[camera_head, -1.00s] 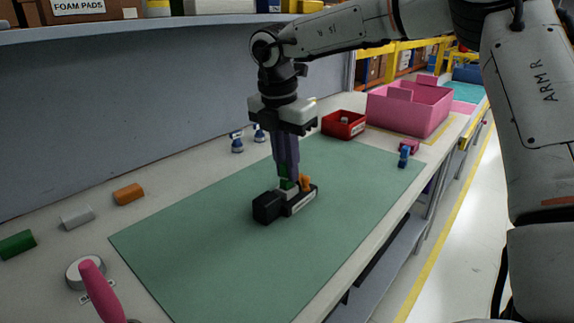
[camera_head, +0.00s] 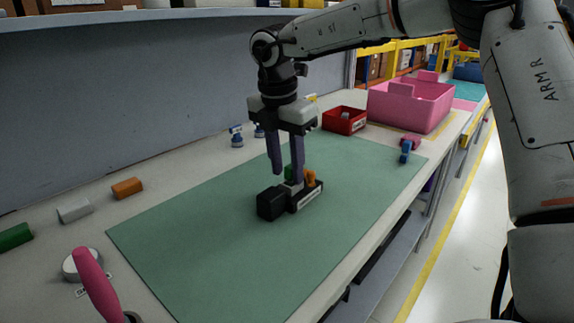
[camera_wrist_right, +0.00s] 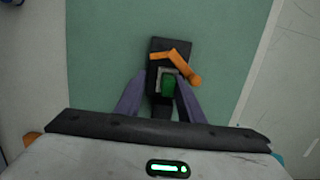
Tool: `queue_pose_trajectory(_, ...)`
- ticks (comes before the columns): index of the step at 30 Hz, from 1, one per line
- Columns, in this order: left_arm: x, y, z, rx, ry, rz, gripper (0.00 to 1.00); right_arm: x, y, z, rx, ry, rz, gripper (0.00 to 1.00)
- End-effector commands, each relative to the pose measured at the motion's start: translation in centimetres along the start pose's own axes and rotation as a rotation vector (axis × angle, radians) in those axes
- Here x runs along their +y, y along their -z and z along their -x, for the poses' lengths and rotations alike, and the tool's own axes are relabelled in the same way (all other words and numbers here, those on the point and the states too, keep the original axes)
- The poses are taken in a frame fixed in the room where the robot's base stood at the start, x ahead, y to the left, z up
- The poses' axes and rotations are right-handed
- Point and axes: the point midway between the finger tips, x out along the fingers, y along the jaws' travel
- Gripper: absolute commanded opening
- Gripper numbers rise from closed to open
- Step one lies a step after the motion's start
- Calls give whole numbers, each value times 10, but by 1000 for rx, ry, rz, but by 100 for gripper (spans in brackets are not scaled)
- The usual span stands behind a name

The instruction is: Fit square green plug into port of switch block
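The switch block (camera_head: 272,203) is a black block on the green mat, with a light grey socket part and an orange lever (camera_head: 310,178). The square green plug (camera_head: 289,171) stands at the grey socket; in the right wrist view the plug (camera_wrist_right: 169,86) sits inside the pale port frame. How deep it sits I cannot tell. My right gripper (camera_head: 287,177) is open above the block, its purple fingers on either side of the plug with gaps visible in the right wrist view (camera_wrist_right: 160,93). One finger partly hides the plug in the head view. My left gripper is not in view.
The green mat (camera_head: 200,250) is mostly clear. A red bin (camera_head: 343,121) and pink crate (camera_head: 410,105) stand at the back right. Orange, grey and green blocks (camera_head: 127,188) lie along the left. Small blue-and-white items (camera_head: 237,136) stand behind; a pink handle (camera_head: 95,285) is front left.

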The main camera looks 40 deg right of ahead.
Motion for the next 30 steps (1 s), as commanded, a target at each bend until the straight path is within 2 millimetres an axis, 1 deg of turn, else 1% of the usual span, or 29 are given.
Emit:
queue_pose_trajectory(1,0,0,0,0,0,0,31,-2,0,-3,1,7,0,36)
queue_pose_trajectory(8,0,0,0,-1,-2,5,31,-2,0,-4,2,10,0,36)
queue_pose_trajectory(10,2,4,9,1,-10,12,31,-2,0,-3,2,10,0,36)
queue_pose_trajectory(18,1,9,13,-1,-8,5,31,0,0,58,-2,1,-1,36)
queue_pose_trajectory(21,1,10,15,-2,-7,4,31,0,0,77,-1,1,-1,36)
queue_pose_trajectory(24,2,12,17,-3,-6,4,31,0,0,91,0,0,0,36)
queue_pose_trajectory(27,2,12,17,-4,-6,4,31,0,0,100,0,0,0,36)
queue_pose_trajectory(30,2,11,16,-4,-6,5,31,0,0,103,0,0,0,36)
